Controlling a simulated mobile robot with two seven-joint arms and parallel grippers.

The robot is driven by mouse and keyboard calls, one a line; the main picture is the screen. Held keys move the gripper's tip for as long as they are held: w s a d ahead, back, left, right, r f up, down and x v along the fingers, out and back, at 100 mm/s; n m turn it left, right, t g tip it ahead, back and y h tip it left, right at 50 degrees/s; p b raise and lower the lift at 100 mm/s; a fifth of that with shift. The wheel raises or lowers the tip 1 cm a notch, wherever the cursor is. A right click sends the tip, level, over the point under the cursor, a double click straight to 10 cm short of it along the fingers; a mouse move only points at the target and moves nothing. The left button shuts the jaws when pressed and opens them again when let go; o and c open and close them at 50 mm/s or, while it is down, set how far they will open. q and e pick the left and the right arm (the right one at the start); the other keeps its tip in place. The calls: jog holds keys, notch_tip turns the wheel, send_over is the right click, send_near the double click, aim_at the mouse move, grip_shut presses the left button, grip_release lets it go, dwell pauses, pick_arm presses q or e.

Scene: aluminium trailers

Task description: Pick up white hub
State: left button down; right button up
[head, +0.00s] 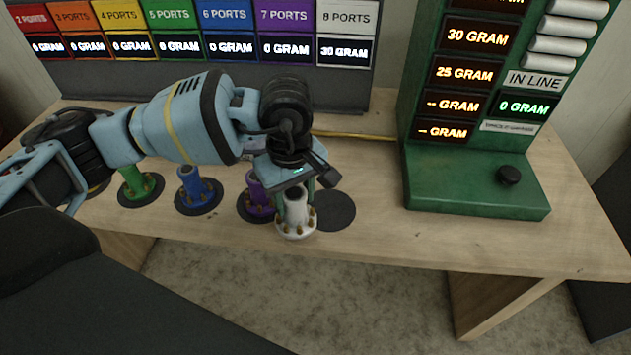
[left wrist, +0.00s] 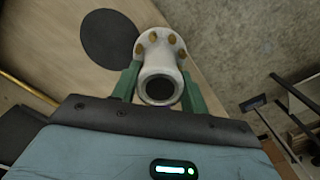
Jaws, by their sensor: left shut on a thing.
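The white hub (head: 296,216) is a flanged tube with brass-coloured fittings around its base. It is upright near the table's front edge, beside an empty dark round pad (head: 334,210). My left gripper (head: 296,190) is shut on its upper tube. In the left wrist view the white hub (left wrist: 162,62) sits between the green fingers (left wrist: 160,88), with its open end facing the camera. The dark pad (left wrist: 108,38) lies to its left there. Whether its base touches the table is hard to tell. My right gripper is not in view.
Purple (head: 257,200), blue (head: 196,188) and green (head: 138,184) hubs stand on pads to the left. A green machine (head: 476,180) with a black knob (head: 508,175) stands at right. A display board (head: 200,35) with coloured port labels stands behind. The table front (head: 400,245) is clear.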

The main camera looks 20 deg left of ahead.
pick_arm(q)
jog(key=s+a, duration=0.2)
jog(key=s, duration=0.4)
jog(key=shift+a+r, duration=0.35)
